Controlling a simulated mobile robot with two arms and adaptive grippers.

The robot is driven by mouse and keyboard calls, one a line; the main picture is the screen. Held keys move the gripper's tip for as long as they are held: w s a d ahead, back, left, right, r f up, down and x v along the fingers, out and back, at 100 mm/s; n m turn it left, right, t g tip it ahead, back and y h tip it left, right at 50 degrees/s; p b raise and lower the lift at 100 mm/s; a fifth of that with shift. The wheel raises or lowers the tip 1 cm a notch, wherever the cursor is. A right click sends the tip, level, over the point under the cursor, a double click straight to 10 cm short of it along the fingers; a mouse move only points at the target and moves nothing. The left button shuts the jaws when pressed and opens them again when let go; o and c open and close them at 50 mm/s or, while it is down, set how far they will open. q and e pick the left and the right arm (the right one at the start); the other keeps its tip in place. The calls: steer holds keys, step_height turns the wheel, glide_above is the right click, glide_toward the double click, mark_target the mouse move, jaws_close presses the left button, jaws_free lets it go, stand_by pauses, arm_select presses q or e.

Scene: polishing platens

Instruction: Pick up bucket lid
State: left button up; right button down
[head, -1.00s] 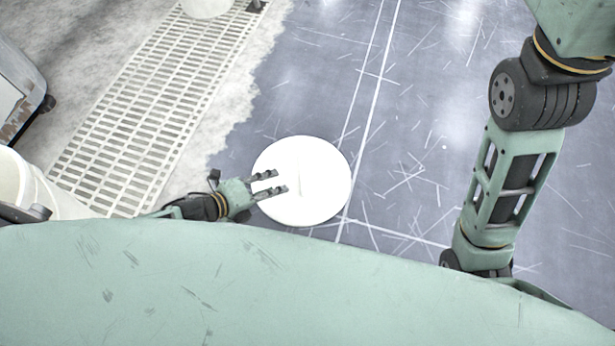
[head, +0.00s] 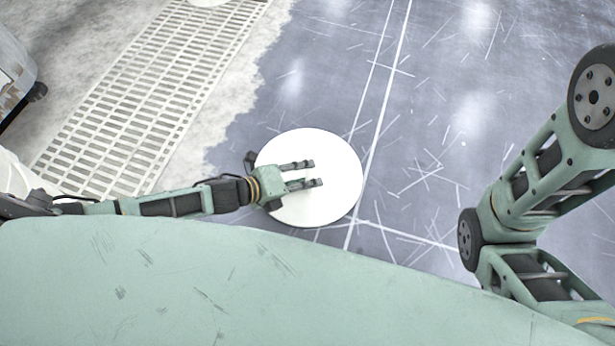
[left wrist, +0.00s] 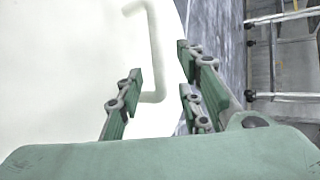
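The bucket lid (head: 335,155) is a round white disc lying on the blue-grey floor in the middle of the head view. My left gripper (head: 318,173) is over it with its two fingers apart. In the left wrist view the lid (left wrist: 50,70) fills the left side, and its raised white bar handle (left wrist: 155,50) stands up ahead. The open fingers of the gripper (left wrist: 160,90) show there, with the handle's near end appearing between them in the picture. I cannot tell how far the fingers are from it. The handle is hard to see in the head view. My right gripper is not in view.
A slotted drain grate (head: 140,95) runs along the left. A white bucket-like object (head: 208,2) is cut off at the top edge. A ladder-like metal frame (left wrist: 285,50) shows at the right of the left wrist view. The scratched floor (head: 450,120) right of the lid is clear.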

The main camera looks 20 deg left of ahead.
arm_select(q)
steer(key=shift+c, duration=0.2)
jaws_close()
stand_by(0.5)
